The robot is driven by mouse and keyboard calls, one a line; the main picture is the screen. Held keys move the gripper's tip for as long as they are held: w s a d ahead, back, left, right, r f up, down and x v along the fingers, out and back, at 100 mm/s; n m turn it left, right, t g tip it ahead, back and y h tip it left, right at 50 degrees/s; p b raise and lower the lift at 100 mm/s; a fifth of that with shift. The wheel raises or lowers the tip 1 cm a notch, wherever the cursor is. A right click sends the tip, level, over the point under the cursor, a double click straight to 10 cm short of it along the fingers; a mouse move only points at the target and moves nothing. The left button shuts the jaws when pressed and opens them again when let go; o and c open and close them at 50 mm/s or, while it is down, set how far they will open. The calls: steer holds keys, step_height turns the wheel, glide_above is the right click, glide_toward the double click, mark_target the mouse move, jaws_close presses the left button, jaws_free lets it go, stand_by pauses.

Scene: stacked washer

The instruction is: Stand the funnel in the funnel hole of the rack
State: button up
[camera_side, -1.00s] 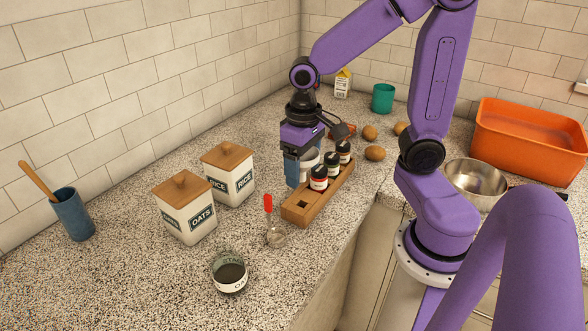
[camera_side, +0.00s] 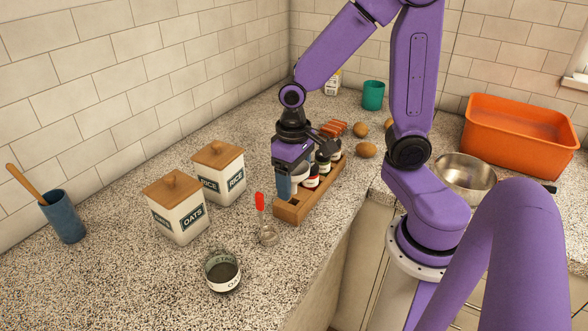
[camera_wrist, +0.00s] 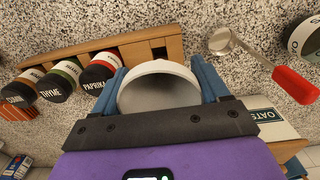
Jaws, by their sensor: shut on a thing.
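My gripper (camera_side: 285,188) is shut on the white funnel (camera_wrist: 158,90), with one blue finger (camera_wrist: 160,88) on each side of its wide round mouth. The wooden rack (camera_side: 292,213) lies on the counter under and beside my gripper. In the wrist view a dark square hole (camera_wrist: 158,51) shows in the rack's bare end, just beyond the funnel's rim. The funnel's spout is hidden, so I cannot tell whether it is over or in a hole.
Several spice jars, including paprika (camera_wrist: 100,72), stand in the rack. Oats (camera_side: 177,210) and rice (camera_side: 218,170) canisters stand left. A metal bowl (camera_side: 465,175) stands right.

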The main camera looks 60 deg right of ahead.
mark_target(294, 192)
steer(key=shift+f, duration=0.85)
steer(key=shift+f, duration=1.1)
stand_by(1.4)
steer(key=o, duration=0.8)
steer(key=shift+c, duration=0.2)
step_height(294, 192, up, 18)
steer(key=shift+f, duration=0.25)
steer(key=s+a+f+n, duration=0.2)
steer(key=s+f+n, duration=0.2)
steer(key=s+n, duration=0.2)
steer(key=s+a+f+n, duration=0.2)
steer(key=s+f+n, duration=0.2)
steer(key=s+n, duration=0.2)
steer(key=shift+s+a+f+n, duration=0.2)
steer(key=shift+s+a+n, duration=0.15)
steer(key=shift+s, duration=0.45)
